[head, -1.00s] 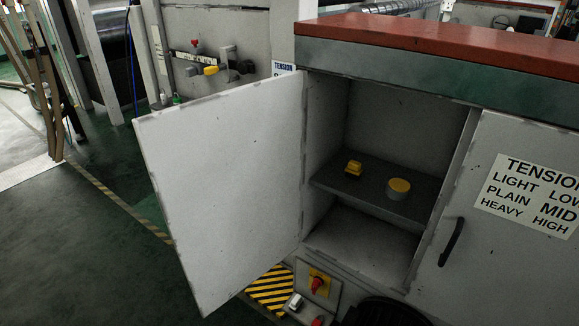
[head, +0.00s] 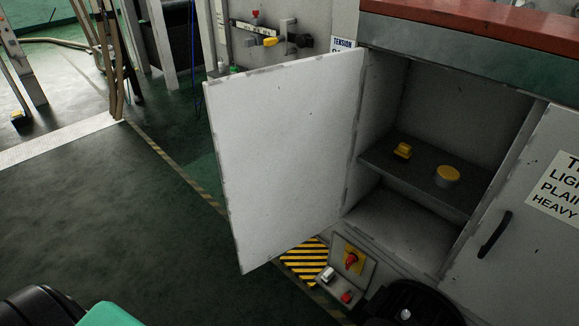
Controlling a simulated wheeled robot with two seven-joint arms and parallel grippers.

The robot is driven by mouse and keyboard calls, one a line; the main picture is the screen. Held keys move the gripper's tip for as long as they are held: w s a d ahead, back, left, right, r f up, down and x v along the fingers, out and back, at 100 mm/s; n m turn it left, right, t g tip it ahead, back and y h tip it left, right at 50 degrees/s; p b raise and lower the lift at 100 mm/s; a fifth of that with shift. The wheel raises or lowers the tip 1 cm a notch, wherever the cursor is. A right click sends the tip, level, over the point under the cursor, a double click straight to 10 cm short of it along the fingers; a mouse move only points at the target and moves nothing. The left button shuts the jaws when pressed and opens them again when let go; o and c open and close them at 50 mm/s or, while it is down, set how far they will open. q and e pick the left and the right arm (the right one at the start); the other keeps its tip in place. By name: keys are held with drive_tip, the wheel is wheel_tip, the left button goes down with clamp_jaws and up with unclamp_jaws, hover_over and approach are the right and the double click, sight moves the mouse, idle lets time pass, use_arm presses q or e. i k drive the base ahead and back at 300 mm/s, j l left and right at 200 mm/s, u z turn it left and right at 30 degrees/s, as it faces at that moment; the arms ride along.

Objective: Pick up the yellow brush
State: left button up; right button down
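Neither of my grippers shows in the head view. Only dark and teal parts, probably of my own arm, show at the bottom left.
The white cabinet door (head: 285,160) stands wide open to the left. The right door (head: 530,230) with a black handle is shut. A control box (head: 345,270) with red knobs sits below the cabinet. Green floor (head: 110,220) at the left is clear.

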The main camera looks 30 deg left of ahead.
sight(403, 153)
drive_tip(key=k+z, duration=0.3)
drive_tip(key=k+l+z, duration=0.1)
drive_tip(key=k+z, duration=0.2)
drive_tip(key=i+j+z, duration=0.1)
drive_tip(key=j+z, duration=0.25)
drive_tip(key=i+j+z, duration=0.1)
drive_tip(key=j+z, duration=0.6)
drive_tip(key=j+u, duration=0.1)
drive_tip(key=j, duration=3)
drive_tip(key=l+u, duration=0.4)
drive_tip(key=l, duration=0.6)
